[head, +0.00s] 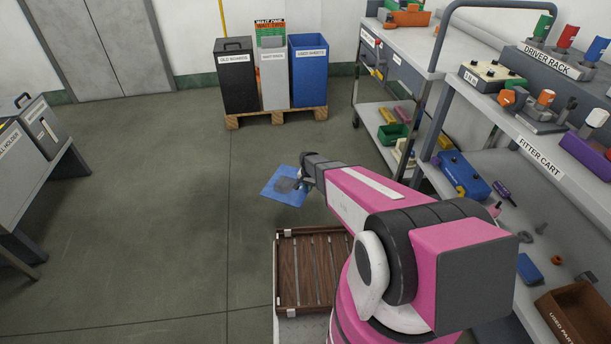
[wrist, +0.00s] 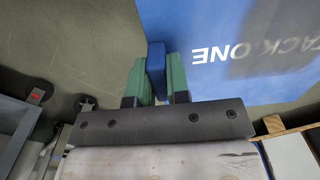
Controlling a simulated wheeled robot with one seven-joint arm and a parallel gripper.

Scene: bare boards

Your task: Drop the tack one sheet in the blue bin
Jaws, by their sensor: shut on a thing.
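The tack one sheet (head: 280,193) is a flat blue sheet held in the air ahead of my arm. In the wrist view the sheet (wrist: 210,85) fills the upper right, with "TACK ONE" lettering seen upside down. My gripper (wrist: 156,75) has its green fingers shut on a blue tab at the sheet's left edge. In the head view my gripper (head: 303,181) is small and partly hidden by my wrist. The blue bin (head: 308,78), labelled "USED SHEETS", stands at the back wall, apart from the sheet and farther off. Its inside is dark.
A grey-white bin (head: 273,82) and a black bin (head: 236,86) stand left of the blue bin on a wooden pallet (head: 280,117). Loaded carts (head: 480,95) line the right side. A table with grey boxes (head: 42,127) is at left. The middle floor is clear.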

